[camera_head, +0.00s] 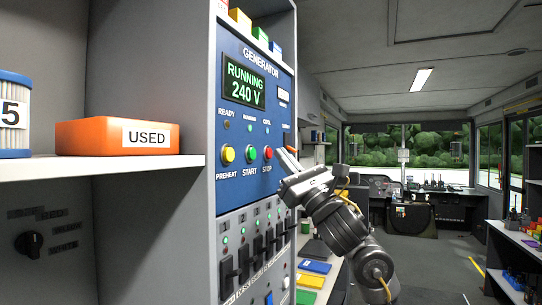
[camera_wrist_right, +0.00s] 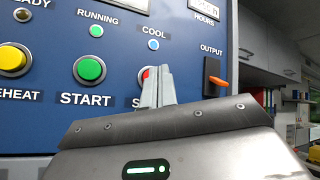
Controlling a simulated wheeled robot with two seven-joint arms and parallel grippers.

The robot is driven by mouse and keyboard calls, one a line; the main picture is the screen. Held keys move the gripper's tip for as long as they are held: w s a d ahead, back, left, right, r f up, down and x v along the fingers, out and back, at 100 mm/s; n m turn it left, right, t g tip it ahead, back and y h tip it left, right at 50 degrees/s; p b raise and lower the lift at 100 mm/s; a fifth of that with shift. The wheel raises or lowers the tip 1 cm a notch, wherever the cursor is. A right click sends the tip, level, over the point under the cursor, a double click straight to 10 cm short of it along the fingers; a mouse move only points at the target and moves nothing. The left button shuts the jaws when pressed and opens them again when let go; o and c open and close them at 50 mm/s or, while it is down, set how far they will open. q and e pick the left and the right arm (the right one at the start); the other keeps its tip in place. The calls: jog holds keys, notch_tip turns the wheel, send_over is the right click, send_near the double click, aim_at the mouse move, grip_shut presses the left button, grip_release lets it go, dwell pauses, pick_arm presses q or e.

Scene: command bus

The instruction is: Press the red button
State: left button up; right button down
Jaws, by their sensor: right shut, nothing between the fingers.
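The red button (camera_head: 267,152) is on the blue generator panel (camera_head: 233,122), above the label STOP and right of the green START button (camera_head: 250,154). My right gripper (camera_head: 282,153) is shut and empty, with its fingertips close to the right of the red button in the head view. In the right wrist view the fingers (camera_wrist_right: 158,70) cover most of the red button (camera_wrist_right: 146,73); only its upper left edge shows. I cannot tell whether the fingertips touch it. My left gripper is not in view.
A yellow PREHEAT button (camera_head: 228,154) is at the left of the row. An orange OUTPUT switch (camera_wrist_right: 220,82) sticks out right of the fingers. Breaker levers (camera_head: 245,262) line the panel below. A shelf with an orange USED box (camera_head: 90,138) stands at left.

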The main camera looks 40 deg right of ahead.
jog(key=shift+w+a, duration=0.25)
jog(key=shift+w, duration=0.25)
dwell(0.8)
jog(key=shift+s, duration=0.15)
jog(key=shift+s+d+b, duration=0.35)
jog(key=shift+s+b, duration=0.1)
jog(key=shift+s, duration=0.15)
jog(key=shift+s+d+b, duration=0.25)
jog(key=shift+s+d, duration=0.15)
jog(key=shift+s, duration=0.35)
jog(key=shift+s+d+b, duration=0.2)
jog(key=shift+s+d, duration=0.15)
jog(key=shift+s, duration=0.35)
jog(key=shift+s+d+b, duration=0.25)
jog(key=shift+s+d, duration=0.15)
jog(key=shift+s, duration=0.35)
